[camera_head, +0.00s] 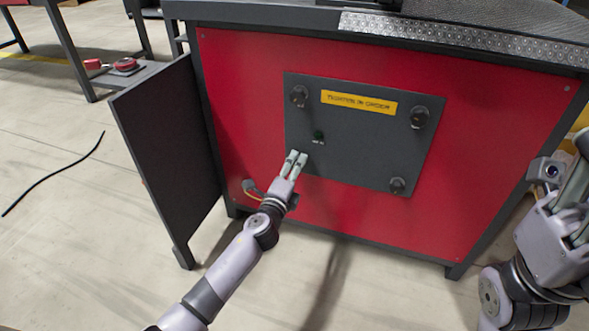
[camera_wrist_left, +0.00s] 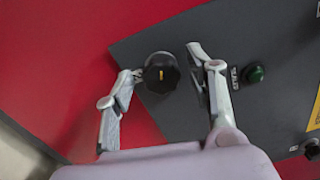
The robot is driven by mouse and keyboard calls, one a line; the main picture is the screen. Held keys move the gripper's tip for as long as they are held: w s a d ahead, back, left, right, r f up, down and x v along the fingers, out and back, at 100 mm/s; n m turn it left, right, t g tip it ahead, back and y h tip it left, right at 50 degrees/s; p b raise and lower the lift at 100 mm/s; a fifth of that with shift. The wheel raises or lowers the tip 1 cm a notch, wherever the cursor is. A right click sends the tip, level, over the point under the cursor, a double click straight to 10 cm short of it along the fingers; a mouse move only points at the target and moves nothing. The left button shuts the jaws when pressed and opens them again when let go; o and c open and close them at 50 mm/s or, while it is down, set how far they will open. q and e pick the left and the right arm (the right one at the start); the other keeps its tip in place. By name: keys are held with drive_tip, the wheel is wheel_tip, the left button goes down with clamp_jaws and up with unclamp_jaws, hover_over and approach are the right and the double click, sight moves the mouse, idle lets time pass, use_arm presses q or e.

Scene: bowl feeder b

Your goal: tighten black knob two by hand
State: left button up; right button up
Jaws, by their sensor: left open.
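A dark grey panel (camera_head: 352,152) on the red cabinet front carries black knobs near its corners. The upper left knob (camera_head: 300,96), upper right knob (camera_head: 420,117) and lower right knob (camera_head: 397,185) show in the head view. My left gripper (camera_head: 297,156) is at the panel's lower left corner and hides the knob there. In the left wrist view that black knob (camera_wrist_left: 161,73), with a yellow mark, sits between the open fingers, with gaps at its sides. I cannot tell which knob is number two. My right gripper (camera_head: 574,180) is at the right edge, its opening unclear.
A yellow sign (camera_head: 359,102) and a green button (camera_head: 318,135) are on the panel. An open dark door (camera_head: 170,150) stands left of my left arm. A cable hangs from a fitting (camera_head: 250,187) below the panel. A black cable (camera_head: 55,172) lies on the floor.

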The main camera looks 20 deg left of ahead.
use_arm(q)
drive_tip(key=s, duration=1.2)
drive_tip(key=shift+a, duration=0.2)
